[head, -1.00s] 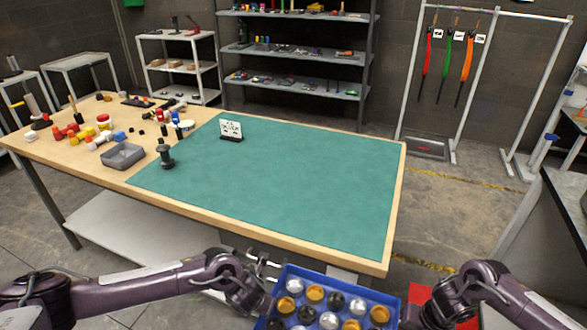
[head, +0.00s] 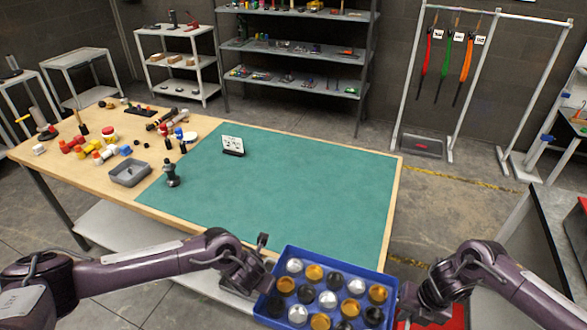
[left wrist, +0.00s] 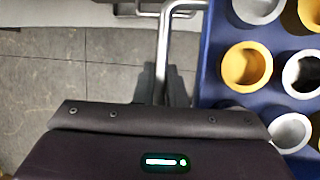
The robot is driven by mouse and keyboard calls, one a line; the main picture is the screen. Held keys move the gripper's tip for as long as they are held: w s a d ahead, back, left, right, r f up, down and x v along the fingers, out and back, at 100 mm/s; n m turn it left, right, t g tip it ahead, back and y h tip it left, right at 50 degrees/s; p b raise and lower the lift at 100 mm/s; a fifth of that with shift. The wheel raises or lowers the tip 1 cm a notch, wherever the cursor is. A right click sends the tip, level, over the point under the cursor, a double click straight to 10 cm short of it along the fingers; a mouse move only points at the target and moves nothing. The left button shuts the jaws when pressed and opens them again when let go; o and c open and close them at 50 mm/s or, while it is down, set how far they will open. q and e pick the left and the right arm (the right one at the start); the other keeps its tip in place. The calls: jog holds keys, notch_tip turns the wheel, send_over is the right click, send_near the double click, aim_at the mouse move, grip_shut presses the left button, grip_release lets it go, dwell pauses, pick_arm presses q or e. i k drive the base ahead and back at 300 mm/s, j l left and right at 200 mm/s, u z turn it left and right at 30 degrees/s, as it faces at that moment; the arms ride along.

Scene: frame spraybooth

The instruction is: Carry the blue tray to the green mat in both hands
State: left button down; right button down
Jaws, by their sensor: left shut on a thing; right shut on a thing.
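The blue tray (head: 342,262) holds several round pieces in silver, gold and black. In the head view it is at the bottom centre, held between my two grippers, and its far edge overlaps the near edge of the green mat (head: 290,190) in the picture. My left gripper (head: 268,284) is shut on its left side. My right gripper (head: 398,301) is shut on its right side. The green mat covers the right part of the wooden table.
A small sign (head: 233,146) stands at the mat's back left, and a dark post (head: 171,176) at its left edge. A grey bin (head: 130,172) and several coloured parts lie on the table's left. The mat's middle is clear. A red thing (head: 445,318) is at lower right.

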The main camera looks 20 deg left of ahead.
aim_at(312, 213)
jog(key=i+j, duration=0.2)
jog(key=i, duration=0.2)
jog(key=i+j, duration=0.2)
jog(key=i, duration=0.15)
jog(key=i+j, duration=0.2)
jog(key=i, duration=0.2)
